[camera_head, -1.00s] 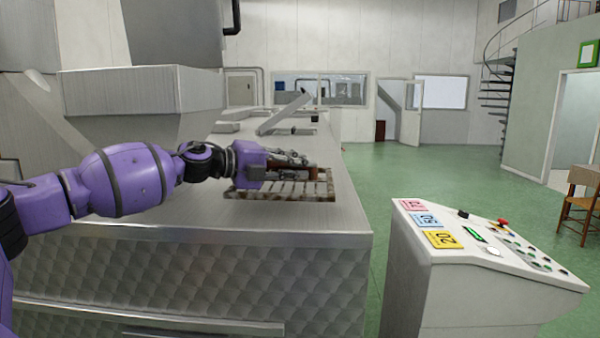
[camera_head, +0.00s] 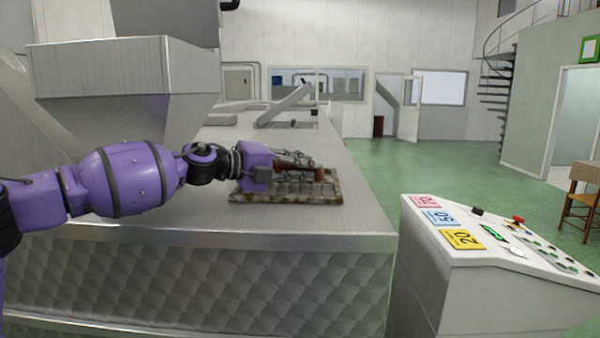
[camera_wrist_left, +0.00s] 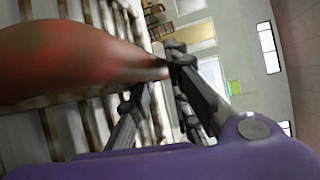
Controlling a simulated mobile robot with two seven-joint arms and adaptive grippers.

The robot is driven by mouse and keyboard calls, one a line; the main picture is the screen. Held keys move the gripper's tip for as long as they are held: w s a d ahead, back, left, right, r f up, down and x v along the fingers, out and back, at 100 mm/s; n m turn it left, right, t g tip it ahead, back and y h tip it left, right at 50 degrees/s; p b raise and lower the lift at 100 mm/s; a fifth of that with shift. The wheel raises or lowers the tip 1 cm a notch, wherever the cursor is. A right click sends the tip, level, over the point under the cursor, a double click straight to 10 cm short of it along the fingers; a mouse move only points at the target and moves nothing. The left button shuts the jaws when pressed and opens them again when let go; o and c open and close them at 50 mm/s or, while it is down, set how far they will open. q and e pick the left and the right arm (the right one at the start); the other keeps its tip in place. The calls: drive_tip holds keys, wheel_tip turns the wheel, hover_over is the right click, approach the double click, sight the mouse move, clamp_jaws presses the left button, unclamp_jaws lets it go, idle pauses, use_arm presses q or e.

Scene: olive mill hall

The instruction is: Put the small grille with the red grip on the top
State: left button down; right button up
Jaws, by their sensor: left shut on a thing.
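The small grille (camera_head: 333,191) is a flat, brownish, barred rectangle over the steel counter top in the head view. Whether it rests on the counter or hangs just above it, I cannot tell. Its red-brown grip (camera_head: 315,174) stands up from its middle, partly hidden by my fingers. My left gripper (camera_head: 298,164) reaches in from the left and is shut on this grip. In the left wrist view, the blurred red grip (camera_wrist_left: 75,65) lies close to the camera, by the fingers of my left gripper (camera_wrist_left: 160,78); the grille's bars (camera_wrist_left: 107,22) show behind. My right gripper is out of view.
The long steel counter (camera_head: 350,222) has bare room right of and behind the grille. A raised slanted plate (camera_head: 285,106) stands farther back. A steel hopper (camera_head: 125,70) rises at the left. A control console (camera_head: 440,270) stands at the right front, beyond a floor gap.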

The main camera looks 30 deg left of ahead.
use_arm(q)
drive_tip(key=shift+s+r, duration=0.3)
drive_tip(key=shift+s, duration=0.05)
drive_tip(key=shift+w+d+r, duration=0.1)
drive_tip(key=shift+w+d, duration=0.05)
drive_tip(key=c, duration=2.1)
unclamp_jaws()
drive_tip(key=shift+w+d+f, duration=0.3)
drive_tip(key=shift+w+f, duration=0.1)
drive_tip(key=shift+w, duration=0.1)
drive_tip(key=shift+o, duration=1.4)
drive_tip(key=shift+a, duration=0.1)
drive_tip(key=shift+o, duration=0.9)
drive_tip(key=shift+s+a+r, duration=0.1)
drive_tip(key=shift+s, duration=0.2)
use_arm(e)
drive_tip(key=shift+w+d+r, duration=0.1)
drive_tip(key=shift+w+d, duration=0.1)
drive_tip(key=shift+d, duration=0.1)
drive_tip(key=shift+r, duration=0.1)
